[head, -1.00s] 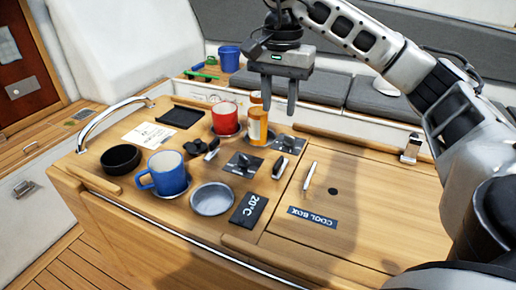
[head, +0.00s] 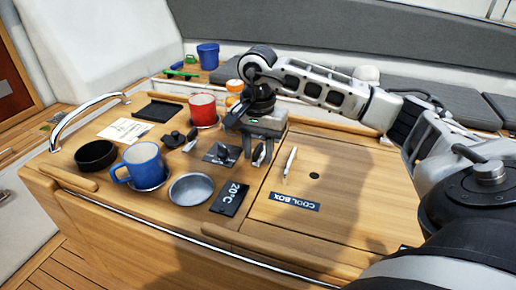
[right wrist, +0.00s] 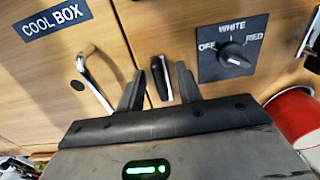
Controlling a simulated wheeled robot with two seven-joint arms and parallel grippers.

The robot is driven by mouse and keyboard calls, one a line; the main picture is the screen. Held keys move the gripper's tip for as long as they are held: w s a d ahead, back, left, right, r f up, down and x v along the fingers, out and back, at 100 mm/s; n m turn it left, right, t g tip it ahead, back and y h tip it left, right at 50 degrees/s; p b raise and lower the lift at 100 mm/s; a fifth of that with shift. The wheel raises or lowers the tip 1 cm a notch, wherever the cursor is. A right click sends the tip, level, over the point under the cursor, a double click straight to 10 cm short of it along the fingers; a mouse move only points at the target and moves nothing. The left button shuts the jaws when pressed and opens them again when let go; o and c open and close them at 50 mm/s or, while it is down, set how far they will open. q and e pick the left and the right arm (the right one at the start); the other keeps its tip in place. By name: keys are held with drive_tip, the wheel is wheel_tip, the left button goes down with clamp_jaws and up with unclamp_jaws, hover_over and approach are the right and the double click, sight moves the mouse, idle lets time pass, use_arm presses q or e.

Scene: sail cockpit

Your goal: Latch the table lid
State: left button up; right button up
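The wooden table lid marked COOL BOX (head: 330,185) lies flat on the right of the table and also shows in the right wrist view (right wrist: 35,75). A small black lever with a silver edge (right wrist: 160,78) sits just beside the lid's seam. My right gripper (head: 258,150) is low over the table at this lever. In the right wrist view my right gripper's (right wrist: 158,88) fingers are open, one on each side of the lever; I cannot tell whether they touch it. A slim silver handle (head: 290,162) lies on the lid. My left gripper is out of view.
A rotary switch marked OFF, WHITE, RED (right wrist: 235,55) is close beside the fingers. A red mug (head: 203,109), an orange container (head: 234,88), a blue mug (head: 143,165) and a grey bowl (head: 191,189) stand nearby. The lid's top is otherwise clear.

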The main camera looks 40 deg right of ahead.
drive_tip(key=shift+c, duration=0.3)
clamp_jaws()
